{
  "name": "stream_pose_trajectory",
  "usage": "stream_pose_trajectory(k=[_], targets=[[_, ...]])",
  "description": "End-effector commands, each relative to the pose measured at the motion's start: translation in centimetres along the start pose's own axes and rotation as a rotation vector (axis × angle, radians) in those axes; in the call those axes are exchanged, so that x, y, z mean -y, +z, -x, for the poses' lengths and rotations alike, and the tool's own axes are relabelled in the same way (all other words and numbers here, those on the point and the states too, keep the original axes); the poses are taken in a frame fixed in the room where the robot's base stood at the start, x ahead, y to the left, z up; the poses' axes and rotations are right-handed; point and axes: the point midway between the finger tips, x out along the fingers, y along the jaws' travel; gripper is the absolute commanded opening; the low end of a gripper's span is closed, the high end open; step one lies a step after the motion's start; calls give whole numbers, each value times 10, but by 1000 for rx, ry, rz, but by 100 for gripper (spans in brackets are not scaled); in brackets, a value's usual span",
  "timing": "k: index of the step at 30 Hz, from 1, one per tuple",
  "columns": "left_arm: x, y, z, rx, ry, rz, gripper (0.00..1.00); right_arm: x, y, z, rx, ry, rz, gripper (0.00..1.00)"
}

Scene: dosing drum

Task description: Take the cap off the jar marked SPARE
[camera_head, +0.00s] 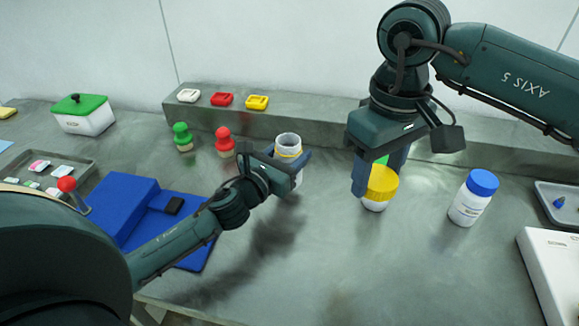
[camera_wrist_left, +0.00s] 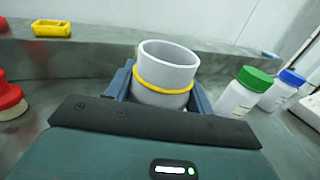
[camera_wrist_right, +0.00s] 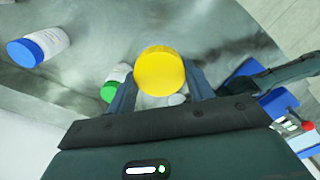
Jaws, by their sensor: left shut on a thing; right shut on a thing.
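A white jar (camera_head: 288,143) with an open mouth and a yellow ring around its neck is between the fingers of my left gripper (camera_head: 286,160), which is shut on it. The jar (camera_wrist_left: 166,72) is upright in the left wrist view; its label is hidden. My right gripper (camera_head: 377,176) is shut on a yellow cap (camera_head: 381,184), apart from the open jar and to its right. The cap (camera_wrist_right: 160,70) also shows in the right wrist view. I cannot read the word SPARE on any jar.
A green-capped jar (camera_wrist_left: 241,94) stands behind my right gripper, and a blue-capped jar (camera_head: 472,199) stands right of it. Red (camera_head: 225,142) and green (camera_head: 183,137) knobbed pieces stand left. A blue stand (camera_head: 122,203) is near my left arm. The front middle is clear.

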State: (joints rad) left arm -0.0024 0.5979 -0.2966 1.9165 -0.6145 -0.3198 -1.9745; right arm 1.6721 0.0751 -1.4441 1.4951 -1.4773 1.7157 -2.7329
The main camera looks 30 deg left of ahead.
Motion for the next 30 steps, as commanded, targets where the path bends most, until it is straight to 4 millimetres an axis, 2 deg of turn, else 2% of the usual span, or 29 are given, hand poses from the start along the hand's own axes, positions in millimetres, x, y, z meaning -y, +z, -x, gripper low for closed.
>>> stream_pose_trajectory(k=[1,3,6,18,19,26,30], targets=[[0,-12,1,-4,3,4,0,0,0,-5,0,0,0,25],[0,-22,0,-3,3,5,0,0,0,-8,0,0,0,25],[0,-30,0,-2,2,2,0,0,0,-9,0,0,0,25],[0,-34,0,-1,0,0,0,0,0,-13,0,0,0,25],[0,-33,0,-1,0,0,55,0,0,-11,0,0,0,25],[0,-33,0,-1,0,0,74,0,0,-11,0,0,0,25],[0,-33,0,-1,0,0,75,0,0,-11,0,0,0,25]])
